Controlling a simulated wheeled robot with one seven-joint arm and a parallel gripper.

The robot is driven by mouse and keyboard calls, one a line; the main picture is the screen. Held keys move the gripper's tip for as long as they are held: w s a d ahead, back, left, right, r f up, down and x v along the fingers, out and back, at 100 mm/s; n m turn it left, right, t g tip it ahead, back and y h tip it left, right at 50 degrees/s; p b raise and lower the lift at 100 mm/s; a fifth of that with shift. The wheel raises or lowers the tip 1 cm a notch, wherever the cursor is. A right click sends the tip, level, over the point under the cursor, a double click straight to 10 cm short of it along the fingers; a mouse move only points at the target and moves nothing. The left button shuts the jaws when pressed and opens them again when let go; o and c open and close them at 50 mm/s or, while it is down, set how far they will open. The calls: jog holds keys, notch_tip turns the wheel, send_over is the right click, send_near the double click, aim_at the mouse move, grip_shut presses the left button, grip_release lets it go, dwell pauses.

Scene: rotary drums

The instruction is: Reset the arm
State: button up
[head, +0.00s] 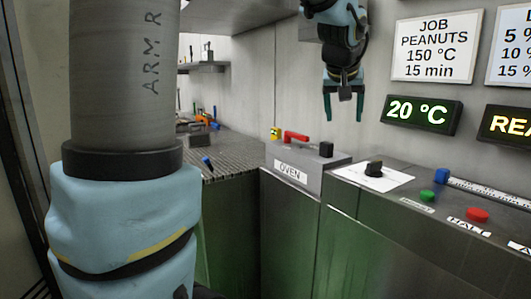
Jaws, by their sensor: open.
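My gripper (344,112) hangs at the top middle of the head view, pointing down, with its two teal fingers apart and nothing between them. It is in front of the grey wall, above the oven's top and apart from it. A large link of my own arm fills the left of the view and hides what is behind it.
Below are the oven top (305,163) with a red handle (296,137) and black block (326,150), and a black knob (374,168) on a white plate. Green (427,196) and red (477,215) buttons sit right. A display (421,114) reads 20 °C. A cluttered bench (225,152) stands behind.

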jog(key=s+a+f+n+g+y, duration=0.1)
jog(key=s+a+f+g+y, duration=0.15)
jog(key=a+f, duration=1.15)
jog(key=s+a+f+n+g, duration=0.1)
jog(key=s+a+f+g, duration=0.2)
jog(key=s+a+f, duration=0.7)
jog(key=shift+s+a+f+n, duration=0.3)
jog(key=shift+s+a+f, duration=0.1)
jog(key=shift+s+a, duration=0.55)
jog(key=shift+y, duration=0.25)
